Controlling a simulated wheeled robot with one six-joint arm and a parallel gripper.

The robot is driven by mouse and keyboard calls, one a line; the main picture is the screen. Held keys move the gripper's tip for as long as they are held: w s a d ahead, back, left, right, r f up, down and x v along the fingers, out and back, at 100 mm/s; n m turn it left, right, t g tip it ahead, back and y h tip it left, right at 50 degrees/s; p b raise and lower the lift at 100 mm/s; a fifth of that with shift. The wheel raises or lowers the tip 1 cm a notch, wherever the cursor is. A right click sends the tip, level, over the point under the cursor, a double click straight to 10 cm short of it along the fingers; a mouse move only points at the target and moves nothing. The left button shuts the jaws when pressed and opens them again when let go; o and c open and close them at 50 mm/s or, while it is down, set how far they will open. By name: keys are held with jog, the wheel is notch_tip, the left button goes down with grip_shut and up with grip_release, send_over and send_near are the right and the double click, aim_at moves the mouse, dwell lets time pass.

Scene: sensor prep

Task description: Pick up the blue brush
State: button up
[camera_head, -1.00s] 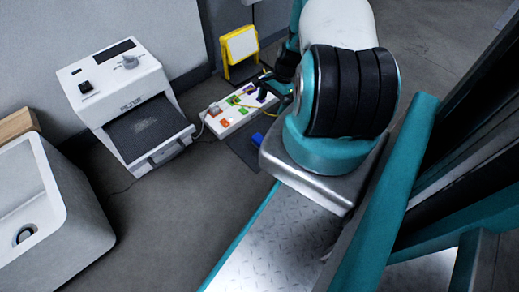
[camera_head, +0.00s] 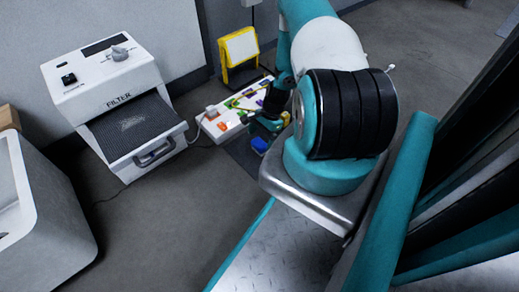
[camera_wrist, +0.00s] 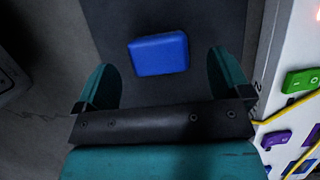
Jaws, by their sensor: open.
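The blue brush (camera_wrist: 158,54) shows as a plain blue block with rounded corners in the wrist view, lying on a dark mat (camera_wrist: 205,18). My gripper (camera_wrist: 160,76) is open, with one teal finger to each side of the brush and a clear gap on both sides. The brush sits a little beyond the fingers in the picture, and nothing is gripped. In the head view the brush (camera_head: 260,144) is a small blue patch just below my gripper (camera_head: 268,124), partly covered by my arm. How high the gripper is above it I cannot tell.
A white panel (camera_head: 211,133) with coloured parts and a yellow cable lies beside the mat, close to the gripper's right in the wrist view. A yellow-framed stand (camera_head: 239,50) is behind it. A white filter machine (camera_head: 105,75) and a pale basin (camera_head: 50,200) stand left.

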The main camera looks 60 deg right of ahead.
aim_at(260, 142)
jog(key=b+x, duration=0.2)
jog(key=x, duration=0.1)
jog(key=shift+a+f, duration=0.1)
jog(key=shift+f, duration=0.1)
jog(key=shift+r, duration=0.1)
jog(key=c, duration=1.1)
notch_tip(260, 142, up, 20)
jog(key=p, duration=1.2)
